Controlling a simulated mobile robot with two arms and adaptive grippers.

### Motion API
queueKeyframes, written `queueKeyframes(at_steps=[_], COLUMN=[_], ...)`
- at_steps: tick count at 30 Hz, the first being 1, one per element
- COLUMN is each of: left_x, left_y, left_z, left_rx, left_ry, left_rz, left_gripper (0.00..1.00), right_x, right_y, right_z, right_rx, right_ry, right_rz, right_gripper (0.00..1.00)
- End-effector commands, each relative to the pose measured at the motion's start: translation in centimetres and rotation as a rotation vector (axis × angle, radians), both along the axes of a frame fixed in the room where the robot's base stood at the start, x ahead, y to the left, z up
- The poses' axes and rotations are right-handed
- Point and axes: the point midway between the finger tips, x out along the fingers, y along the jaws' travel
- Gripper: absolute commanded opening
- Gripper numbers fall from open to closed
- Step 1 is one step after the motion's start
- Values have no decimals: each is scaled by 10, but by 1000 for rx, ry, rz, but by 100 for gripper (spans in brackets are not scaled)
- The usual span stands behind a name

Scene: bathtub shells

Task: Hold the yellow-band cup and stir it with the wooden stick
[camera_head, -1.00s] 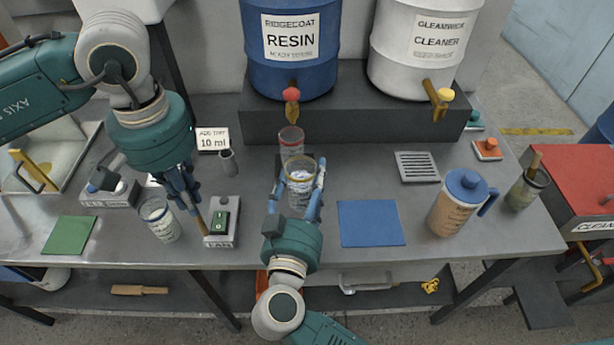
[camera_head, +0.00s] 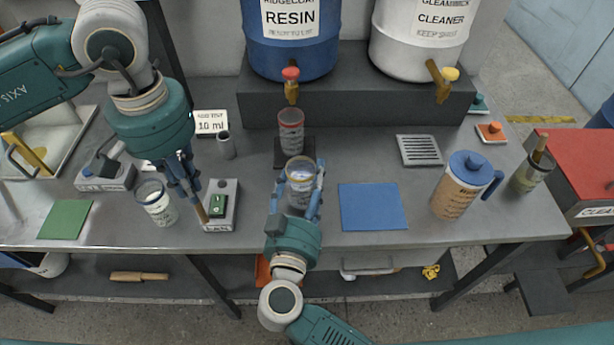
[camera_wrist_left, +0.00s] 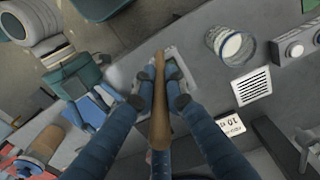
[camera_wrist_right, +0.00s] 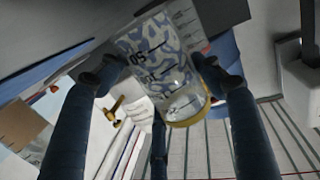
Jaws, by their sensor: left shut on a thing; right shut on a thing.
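The yellow-band cup (camera_head: 300,190) is a clear cup with a yellow rim and printed marks, standing between the fingers of my right gripper (camera_head: 301,190). The right wrist view shows the cup (camera_wrist_right: 170,65) with the fingers shut on both sides of it. My left gripper (camera_head: 184,187) is shut on the wooden stick (camera_head: 202,214), which points down near the switch box. The left wrist view shows the stick (camera_wrist_left: 160,100) between the fingertips. The stick is left of the cup and apart from it. I cannot tell whether the right-held cup touches the table.
A red-rimmed cup (camera_head: 290,131) stands behind the held cup. A white-rimmed cup (camera_head: 155,203) and the switch box (camera_head: 221,206) are near the left gripper. A blue mat (camera_head: 373,207) and a pitcher (camera_head: 460,190) are to the right. A green mat (camera_head: 65,220) lies at left.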

Motion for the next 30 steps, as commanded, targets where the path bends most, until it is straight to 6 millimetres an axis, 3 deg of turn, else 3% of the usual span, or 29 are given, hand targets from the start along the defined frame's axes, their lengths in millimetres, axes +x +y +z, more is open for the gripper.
queueKeyframes(at_steps=[6, 30], left_x=[0, 0], left_y=[0, 0], left_z=[-5, -3], left_rx=[0, 0], left_ry=[0, 0], left_rz=[0, 0], left_gripper=[0, 0], right_x=[0, 0], right_y=[0, 0], right_z=[-11, -15], right_rx=[0, -1], right_ry=[-2, -1], right_rz=[0, 0], right_gripper=[32, 32])
